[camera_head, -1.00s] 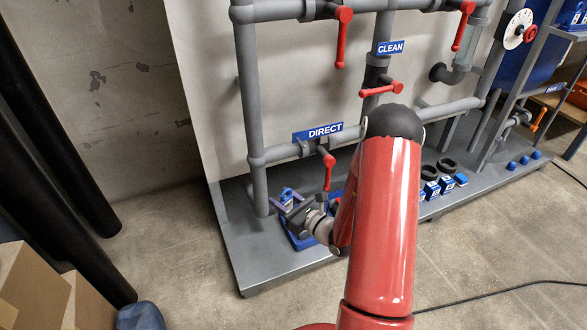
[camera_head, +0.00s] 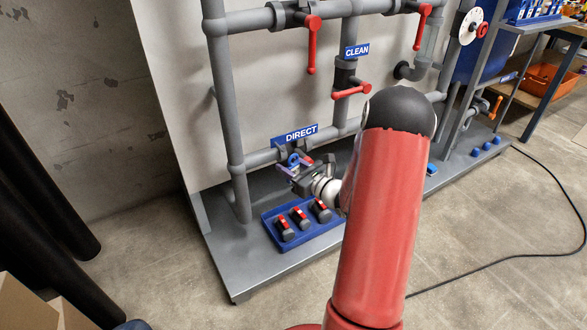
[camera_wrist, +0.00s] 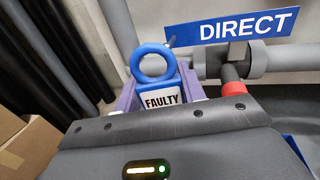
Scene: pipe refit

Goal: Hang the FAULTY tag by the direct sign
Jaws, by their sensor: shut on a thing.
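The FAULTY tag (camera_wrist: 161,100) is a blue block with a white label and a blue ring on top. My gripper (camera_wrist: 160,88) is shut on it, with a purple jaw on each side and the ring upward. In the head view my gripper (camera_head: 291,168) is just below the DIRECT sign (camera_head: 301,134), and the tag's blue ring (camera_head: 293,159) shows small between the jaws. In the wrist view the DIRECT sign (camera_wrist: 247,27) is to the right of and above the tag. The ring looks apart from the sign and the pipe. The lower edge of the tag is hidden.
A blue tray (camera_head: 312,236) with red and black pieces lies on the grey base below my gripper. A red valve handle (camera_wrist: 233,89) is close to the right of the tag. The CLEAN sign (camera_head: 356,51) and a red lever (camera_head: 351,90) are higher up.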

